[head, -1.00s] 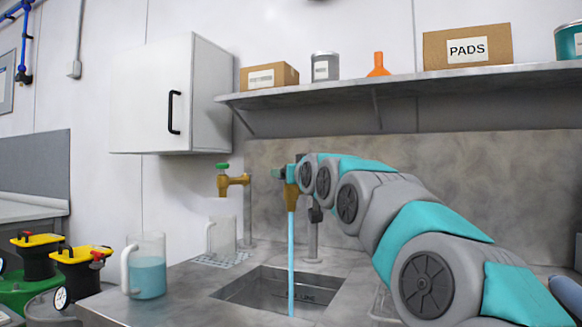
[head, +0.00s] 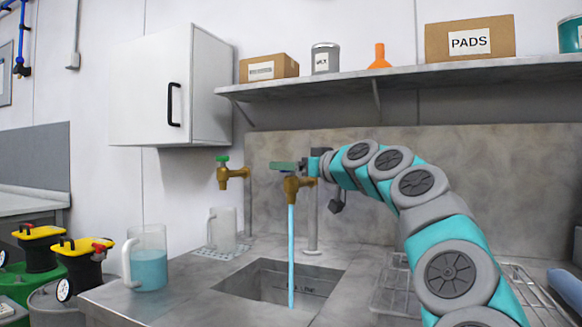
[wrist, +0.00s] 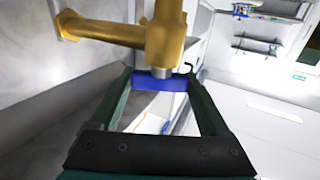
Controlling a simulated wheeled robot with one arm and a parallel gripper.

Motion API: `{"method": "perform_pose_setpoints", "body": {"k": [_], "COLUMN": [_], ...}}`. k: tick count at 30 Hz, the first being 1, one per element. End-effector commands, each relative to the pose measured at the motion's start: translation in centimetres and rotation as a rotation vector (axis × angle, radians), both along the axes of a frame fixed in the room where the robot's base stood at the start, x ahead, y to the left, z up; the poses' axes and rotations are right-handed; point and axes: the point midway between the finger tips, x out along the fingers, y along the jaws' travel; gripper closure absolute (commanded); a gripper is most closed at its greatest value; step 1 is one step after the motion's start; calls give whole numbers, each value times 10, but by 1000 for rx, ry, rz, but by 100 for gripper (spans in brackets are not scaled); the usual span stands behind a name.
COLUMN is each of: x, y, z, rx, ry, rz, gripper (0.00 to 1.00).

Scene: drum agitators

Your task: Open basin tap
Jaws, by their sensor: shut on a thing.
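The brass basin tap (head: 296,185) stands over the sink (head: 275,284), and a light blue stream of water (head: 291,255) runs from its spout. In the wrist view, the brass tap body (wrist: 163,38) is close, with a short grey stem leading to a blue handle (wrist: 174,82). My gripper (head: 284,167) is at the top of the tap. Its dark green fingers are shut on the blue handle, which sits between the fingertips in the wrist view (wrist: 165,88). In the head view the fingers hide the handle.
A second brass tap with a green handle (head: 222,158) is to the left, above a clear jug (head: 223,230). A jug of blue liquid (head: 147,258) stands at the counter's left. A shelf (head: 400,82) with boxes and cans overhangs the sink. A wire rack (head: 385,293) lies right.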

Motion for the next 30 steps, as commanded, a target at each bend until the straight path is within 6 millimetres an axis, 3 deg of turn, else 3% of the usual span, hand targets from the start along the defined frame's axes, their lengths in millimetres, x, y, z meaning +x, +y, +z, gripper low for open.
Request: {"method": "perform_pose_setpoints", "body": {"k": [29,30], "x": [0,0], "y": [0,0], "z": [1,1], "rx": [1,1], "ry": [0,0], "rz": [68,68], "gripper": [76,19]}}
